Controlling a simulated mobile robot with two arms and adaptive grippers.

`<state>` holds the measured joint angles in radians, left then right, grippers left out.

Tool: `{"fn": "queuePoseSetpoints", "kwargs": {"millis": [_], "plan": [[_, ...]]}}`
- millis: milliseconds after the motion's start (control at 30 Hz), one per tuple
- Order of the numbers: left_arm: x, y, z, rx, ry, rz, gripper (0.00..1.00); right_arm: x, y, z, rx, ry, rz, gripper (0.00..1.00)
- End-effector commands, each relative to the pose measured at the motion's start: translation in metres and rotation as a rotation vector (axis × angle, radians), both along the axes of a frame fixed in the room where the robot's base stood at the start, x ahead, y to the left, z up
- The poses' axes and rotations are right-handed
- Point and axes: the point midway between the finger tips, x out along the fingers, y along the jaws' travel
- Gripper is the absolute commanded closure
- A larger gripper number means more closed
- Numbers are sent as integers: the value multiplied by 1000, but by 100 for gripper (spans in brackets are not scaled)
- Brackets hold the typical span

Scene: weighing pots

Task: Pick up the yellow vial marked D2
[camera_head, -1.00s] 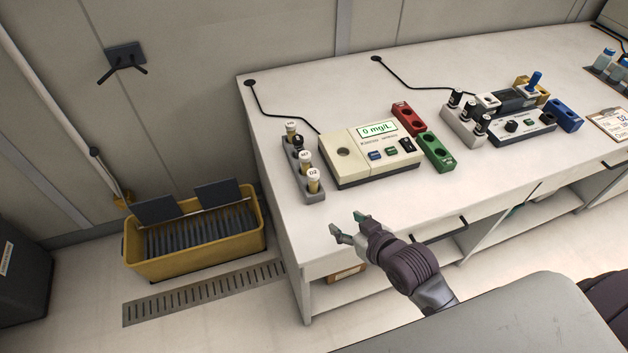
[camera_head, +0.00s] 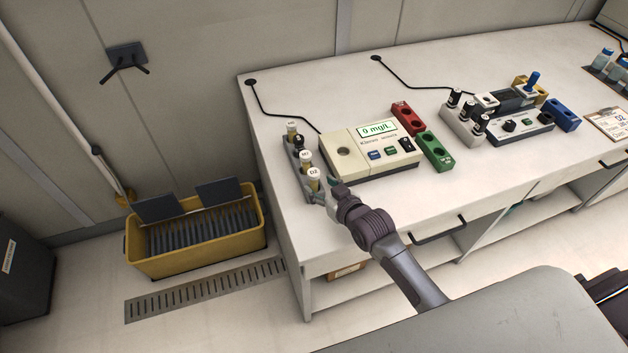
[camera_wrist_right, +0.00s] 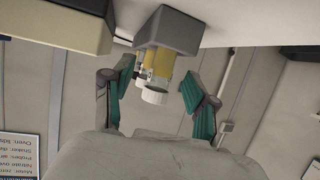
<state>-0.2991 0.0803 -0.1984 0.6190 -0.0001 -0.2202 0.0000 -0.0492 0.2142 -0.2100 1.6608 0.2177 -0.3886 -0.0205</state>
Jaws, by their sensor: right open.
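The yellow vial marked D2 (camera_head: 313,185) has a white cap and stands upright at the near end of the grey rack (camera_head: 291,163). My right gripper (camera_head: 328,190) is open beside the vial, at the rack's near right corner. In the right wrist view, the rack (camera_wrist_right: 167,31) is at the top. A white-capped yellow vial (camera_wrist_right: 160,66) shows between the open fingers of my right gripper (camera_wrist_right: 156,72), with gaps on both sides; its label cannot be read there. More yellow glass shows behind it. My left gripper is not in view.
Several other vials (camera_head: 305,159) stand behind D2 in the same rack. The beige meter (camera_head: 355,165) reading 0 mg/L is close on the right. The bench (camera_head: 275,170) edge lies just left of the rack, with a yellow bin (camera_head: 190,262) on the floor below.

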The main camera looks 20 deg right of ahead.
Motion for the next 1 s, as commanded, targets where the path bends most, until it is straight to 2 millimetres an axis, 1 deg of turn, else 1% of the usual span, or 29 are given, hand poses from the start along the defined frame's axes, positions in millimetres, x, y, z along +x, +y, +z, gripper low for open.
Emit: {"fn": "queuePoseSetpoints", "kwargs": {"millis": [33,67,200,300,500,533,867,1000], "plan": [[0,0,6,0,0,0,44,9,5,3,3,0,-1,42],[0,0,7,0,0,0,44,13,7,2,3,0,-1,42],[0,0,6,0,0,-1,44,27,9,-7,0,0,-1,42],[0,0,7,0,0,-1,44,31,11,-9,0,0,0,42],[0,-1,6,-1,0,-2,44,31,11,-10,0,0,0,42],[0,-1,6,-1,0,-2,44,31,11,-10,0,0,0,44],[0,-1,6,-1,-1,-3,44,31,10,-10,0,0,-1,99],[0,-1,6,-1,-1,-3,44,31,10,-10,0,0,-1,100]]}}
